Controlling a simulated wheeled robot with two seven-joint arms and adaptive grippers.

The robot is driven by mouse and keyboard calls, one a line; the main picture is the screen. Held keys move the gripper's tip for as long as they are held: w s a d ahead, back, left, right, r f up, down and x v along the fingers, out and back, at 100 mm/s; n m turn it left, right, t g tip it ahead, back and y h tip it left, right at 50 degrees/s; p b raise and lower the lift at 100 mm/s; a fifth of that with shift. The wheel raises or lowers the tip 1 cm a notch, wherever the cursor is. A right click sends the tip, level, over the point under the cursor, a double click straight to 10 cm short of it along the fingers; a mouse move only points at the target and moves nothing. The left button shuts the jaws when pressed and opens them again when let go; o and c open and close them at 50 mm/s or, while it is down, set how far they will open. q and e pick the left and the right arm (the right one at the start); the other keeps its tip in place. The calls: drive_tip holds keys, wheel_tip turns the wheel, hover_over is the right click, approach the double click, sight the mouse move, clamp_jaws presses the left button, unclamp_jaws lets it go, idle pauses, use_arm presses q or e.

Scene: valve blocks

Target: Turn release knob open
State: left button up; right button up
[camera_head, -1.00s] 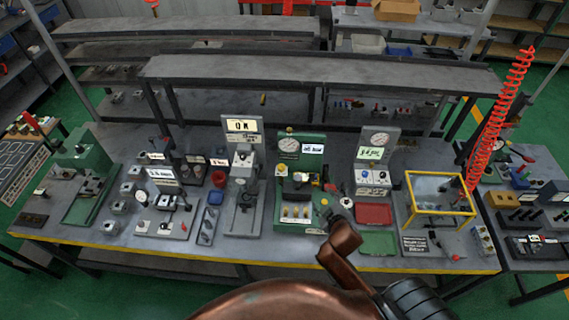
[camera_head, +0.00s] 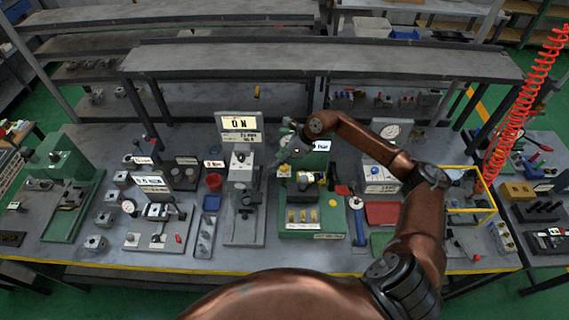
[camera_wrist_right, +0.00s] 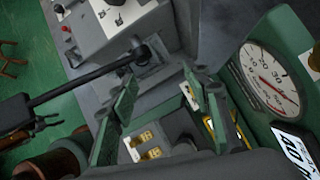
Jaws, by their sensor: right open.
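My right gripper (camera_head: 287,145) is open and empty. It hovers over the gap between the green valve station (camera_head: 287,220) and the grey press station (camera_head: 246,205), close to the green station's gauge. In the right wrist view its two green fingers (camera_wrist_right: 163,88) stand apart with nothing between them. The valves also show in the right wrist view (camera_wrist_right: 148,145). I cannot tell which part is the release knob. My left gripper is out of view.
A round gauge (camera_wrist_right: 270,78) and a display (camera_wrist_right: 295,148) stand close beside the right gripper. A black lever (camera_wrist_right: 85,85) projects from the grey station. A red tray (camera_head: 382,213) and a yellow-framed box (camera_head: 470,195) lie right of the green station. A shelf (camera_head: 330,62) stands behind.

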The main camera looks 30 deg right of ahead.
drive_tip(key=g+h, duration=0.1)
drive_tip(key=h, duration=0.1)
approach(286, 167)
drive_tip(key=f, duration=0.1)
use_arm(q)
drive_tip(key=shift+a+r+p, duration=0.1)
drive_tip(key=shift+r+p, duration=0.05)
drive_tip(key=shift+p, duration=0.35)
use_arm(e)
drive_tip(key=shift+w+x, duration=0.15)
drive_tip(key=shift+x, duration=1.75)
drive_tip(key=shift+w+x, duration=0.15)
drive_tip(key=shift+x, duration=1.75)
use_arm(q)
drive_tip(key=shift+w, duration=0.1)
use_arm(e)
drive_tip(key=shift+a+r, duration=0.1)
drive_tip(key=shift+a, duration=0.1)
drive_tip(key=shift+c, duration=0.4)
drive_tip(key=c, duration=1.1)
